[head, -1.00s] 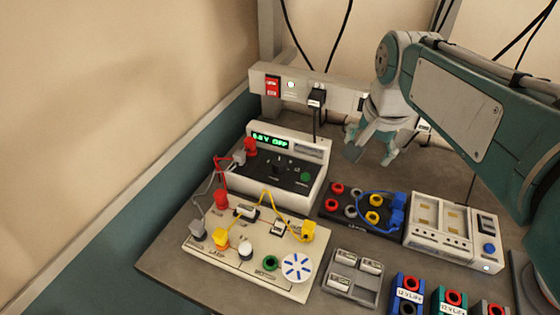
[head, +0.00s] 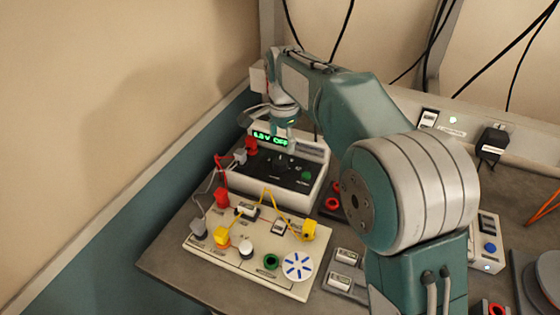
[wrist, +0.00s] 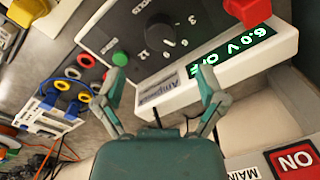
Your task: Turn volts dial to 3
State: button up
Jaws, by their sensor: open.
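The white power supply (head: 318,150) with a dark sloping panel stands at the back of the bench. Its green display (head: 270,139) reads 6.0 V OFF, also in the wrist view (wrist: 232,49). The round black volts dial (wrist: 160,32) has printed numbers around it, among them 3, 6 and 12. In the head view the dial (head: 283,164) sits mid-panel, partly dark against it. My gripper (head: 284,143) is over the back of the supply, above and behind the dial. In the wrist view my gripper (wrist: 160,78) is open and empty, its fingers apart from the dial.
A green button (wrist: 121,59) is beside the dial. A white circuit board (head: 205,250) with yellow plugs lies in front. A wall strip (head: 425,118) runs behind; a red ON switch (wrist: 294,160) is close in the wrist view.

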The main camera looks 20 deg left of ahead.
aim_at(280, 161)
jog(key=f, duration=0.7)
jog(key=shift+w+a+f, duration=0.15)
jog(key=shift+a+f, duration=0.05)
jog(key=shift+f, duration=0.1)
jog(key=c, duration=1.2)
